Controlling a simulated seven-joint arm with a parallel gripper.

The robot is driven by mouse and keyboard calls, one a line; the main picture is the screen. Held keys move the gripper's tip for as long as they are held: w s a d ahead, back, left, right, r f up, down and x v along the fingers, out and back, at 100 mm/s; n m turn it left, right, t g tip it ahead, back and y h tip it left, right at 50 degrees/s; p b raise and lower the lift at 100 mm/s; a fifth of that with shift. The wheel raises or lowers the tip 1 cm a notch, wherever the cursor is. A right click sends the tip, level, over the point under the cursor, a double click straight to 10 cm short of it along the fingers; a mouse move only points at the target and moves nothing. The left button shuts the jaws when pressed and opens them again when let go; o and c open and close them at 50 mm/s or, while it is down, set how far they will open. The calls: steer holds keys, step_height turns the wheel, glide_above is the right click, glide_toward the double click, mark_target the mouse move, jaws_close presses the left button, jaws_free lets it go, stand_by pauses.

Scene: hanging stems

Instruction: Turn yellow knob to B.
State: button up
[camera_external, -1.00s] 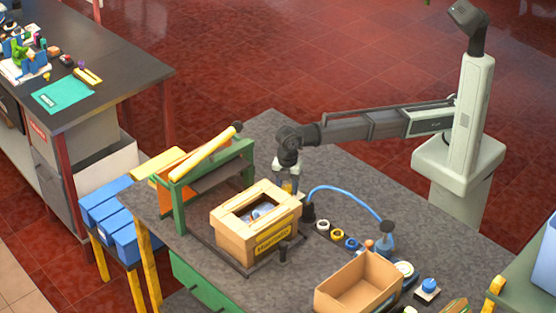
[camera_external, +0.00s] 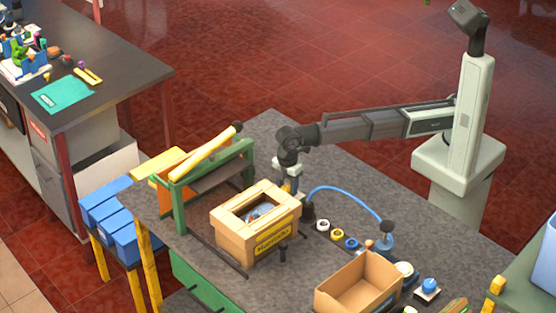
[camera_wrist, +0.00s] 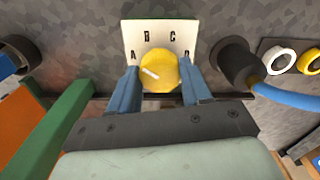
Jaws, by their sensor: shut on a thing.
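The yellow knob (camera_wrist: 160,73) is round, with a white pointer mark on its face. It sits on a pale plate (camera_wrist: 132,33) lettered A, B, C and D. The white mark points left and slightly up, roughly towards A. My gripper (camera_wrist: 160,88) has one blue-grey finger on each side of the knob and is shut on it. In the external view my gripper (camera_external: 289,181) points down at the bench behind the cardboard box, and the knob is mostly hidden there.
A cardboard box (camera_external: 238,236) stands in front of my gripper, beside a green frame (camera_external: 179,208). A dark post (camera_wrist: 236,66) with a blue hose (camera_wrist: 293,97) is close on the right. White and yellow rings (camera_external: 337,235) lie beyond it. An open carton (camera_external: 338,301) is nearer.

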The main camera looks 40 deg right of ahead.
mark_target(287, 188)
steer(key=m, duration=0.5)
steer(key=shift+m, duration=0.4)
stand_by(0.4)
steer(key=o, duration=1.1)
steer(key=shift+c, duration=0.2)
steer(key=shift+r, duration=0.1)
step_height(287, 188, up, 14)
steer(key=shift+f, duration=0.2)
